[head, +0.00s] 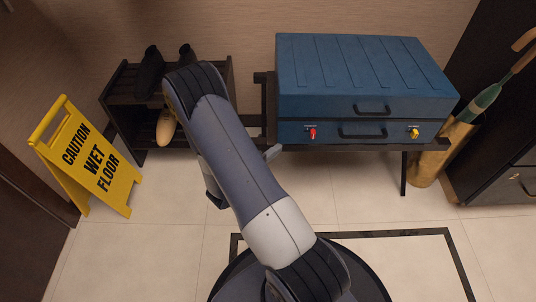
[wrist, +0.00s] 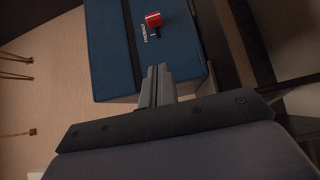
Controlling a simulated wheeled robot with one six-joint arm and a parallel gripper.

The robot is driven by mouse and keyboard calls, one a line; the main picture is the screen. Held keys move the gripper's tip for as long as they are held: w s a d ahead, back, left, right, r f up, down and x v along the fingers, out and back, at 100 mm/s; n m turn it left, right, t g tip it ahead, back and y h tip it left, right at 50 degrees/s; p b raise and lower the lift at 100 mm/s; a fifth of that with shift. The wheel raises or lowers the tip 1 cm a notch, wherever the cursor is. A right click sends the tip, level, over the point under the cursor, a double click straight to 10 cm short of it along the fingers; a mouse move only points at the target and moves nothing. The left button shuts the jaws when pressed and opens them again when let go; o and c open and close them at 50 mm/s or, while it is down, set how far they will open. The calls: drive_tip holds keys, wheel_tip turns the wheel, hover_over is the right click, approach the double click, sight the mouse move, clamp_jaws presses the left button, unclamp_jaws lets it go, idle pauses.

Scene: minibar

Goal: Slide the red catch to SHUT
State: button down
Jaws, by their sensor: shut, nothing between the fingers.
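The red catch (head: 312,133) sits on the left of the front of a blue case (head: 340,75), left of the lower black handle. In the wrist view the red catch (wrist: 153,20) is at the top, with small white lettering beside it that is too small to read. My gripper (wrist: 159,70) is shut and empty. Its tips overlap the edge of the blue face in that view, apart from the catch. In the head view a grey fingertip (head: 273,152) shows just left of the case's lower front; my arm hides most of the gripper.
A yellow catch (head: 414,132) is on the case's right. The case rests on a dark rack (head: 404,175). A shoe shelf (head: 125,100) and a yellow wet-floor sign (head: 90,155) stand left. A brass umbrella holder (head: 430,160) and dark cabinet (head: 505,150) stand right.

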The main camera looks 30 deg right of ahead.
drive_tip(key=shift+v, duration=1.4)
drive_tip(key=shift+d, duration=0.15)
drive_tip(key=b+x, duration=0.1)
drive_tip(key=x, duration=0.9)
drive_tip(key=shift+d+b, duration=0.15)
drive_tip(key=shift+b, duration=0.25)
drive_tip(key=shift+a+r+p, duration=0.25)
drive_tip(key=shift+a+p, duration=0.1)
drive_tip(key=shift+p, duration=0.5)
drive_tip(key=shift+w+a+f+p, duration=0.1)
drive_tip(key=shift+w+a+p, duration=0.05)
drive_tip(key=shift+p, duration=0.85)
drive_tip(key=shift+w+a+f, duration=0.1)
drive_tip(key=shift+w+a, duration=0.35)
drive_tip(key=shift+a, duration=0.2)
